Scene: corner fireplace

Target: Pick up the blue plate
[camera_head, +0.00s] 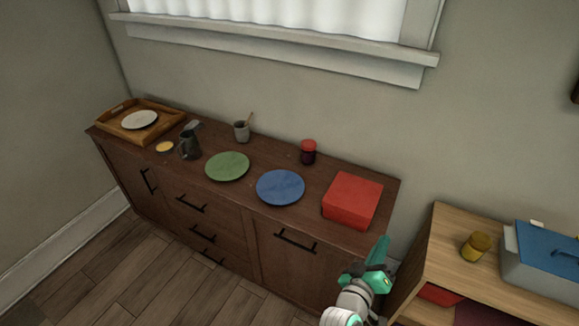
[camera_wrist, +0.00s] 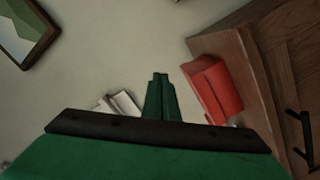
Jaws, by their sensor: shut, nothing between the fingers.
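The blue plate (camera_head: 281,187) lies flat on top of the dark wooden sideboard (camera_head: 245,205), between a green plate (camera_head: 227,166) and a red box (camera_head: 352,200). My gripper (camera_head: 380,252) is in front of the sideboard's right end, to the right of and nearer than the blue plate, apart from it. In the wrist view my green gripper fingers (camera_wrist: 160,98) are together with nothing between them. The blue plate does not show in the wrist view. The red box shows there too (camera_wrist: 213,88), at the right, on the sideboard's edge.
A dark red jar (camera_head: 308,152), a grey cup (camera_head: 241,132), a dark pitcher (camera_head: 188,146) and a wooden tray (camera_head: 115,128) with a white plate (camera_head: 139,120) stand behind or left. A light wooden shelf (camera_head: 455,265) stands at the right, with a yellow jar (camera_head: 475,247) and grey-blue box (camera_head: 545,258).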

